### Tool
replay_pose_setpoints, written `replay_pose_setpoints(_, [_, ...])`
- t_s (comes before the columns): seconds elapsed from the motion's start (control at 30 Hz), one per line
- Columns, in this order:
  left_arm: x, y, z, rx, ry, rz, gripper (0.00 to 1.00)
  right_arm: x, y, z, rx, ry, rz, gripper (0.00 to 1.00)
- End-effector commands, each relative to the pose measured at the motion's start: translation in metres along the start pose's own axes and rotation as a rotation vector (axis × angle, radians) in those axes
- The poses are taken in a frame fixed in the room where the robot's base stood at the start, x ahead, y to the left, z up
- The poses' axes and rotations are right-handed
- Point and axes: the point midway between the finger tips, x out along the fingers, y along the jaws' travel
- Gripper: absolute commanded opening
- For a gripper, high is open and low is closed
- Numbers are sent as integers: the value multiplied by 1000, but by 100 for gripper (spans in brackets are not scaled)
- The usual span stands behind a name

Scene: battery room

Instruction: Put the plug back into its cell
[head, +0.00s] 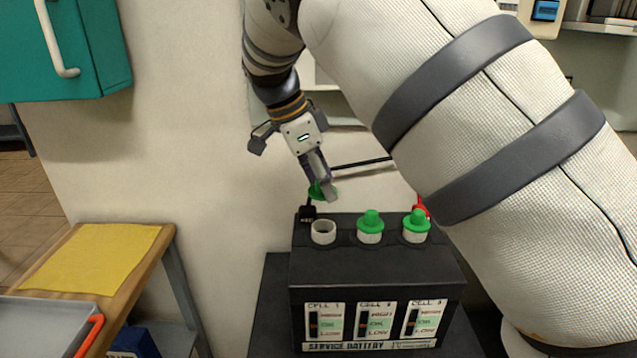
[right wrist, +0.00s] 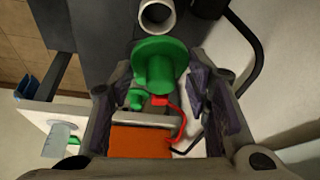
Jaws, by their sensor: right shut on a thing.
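The black service battery (head: 375,270) has three filler necks in a row on its top. The left neck, cell 1 (head: 323,232), is a bare white ring; it also shows at the top edge of the right wrist view (right wrist: 157,16). Green plugs sit on cell 2 (head: 370,221) and cell 3 (head: 416,222). My right gripper (head: 321,188) is shut on a green plug (right wrist: 160,66), also partly visible in the head view (head: 315,190). It holds the plug above and slightly behind the open neck, apart from it. My left gripper is not in view.
A wooden-edged bench at left carries a yellow cloth (head: 92,257) and a grey tray (head: 45,325) with a red handle. A teal cabinet (head: 85,45) hangs at upper left. A black terminal (head: 307,212) stands behind cell 1. My right arm covers the right side.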

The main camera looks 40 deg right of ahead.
Motion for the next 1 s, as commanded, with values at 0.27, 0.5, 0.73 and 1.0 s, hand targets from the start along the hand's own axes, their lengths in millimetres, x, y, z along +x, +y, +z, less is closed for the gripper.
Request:
replay_pose_setpoints(0.27, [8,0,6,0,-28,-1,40,28,1,11,-1,2,7,28])
replay_pose_setpoints(0.5, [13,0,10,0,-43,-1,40,51,1,21,0,1,4,28])
replay_pose_setpoints(0.73, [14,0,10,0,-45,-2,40,59,1,24,0,0,1,28])
replay_pose_setpoints(1.0, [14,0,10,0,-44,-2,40,59,1,24,1,0,0,28])
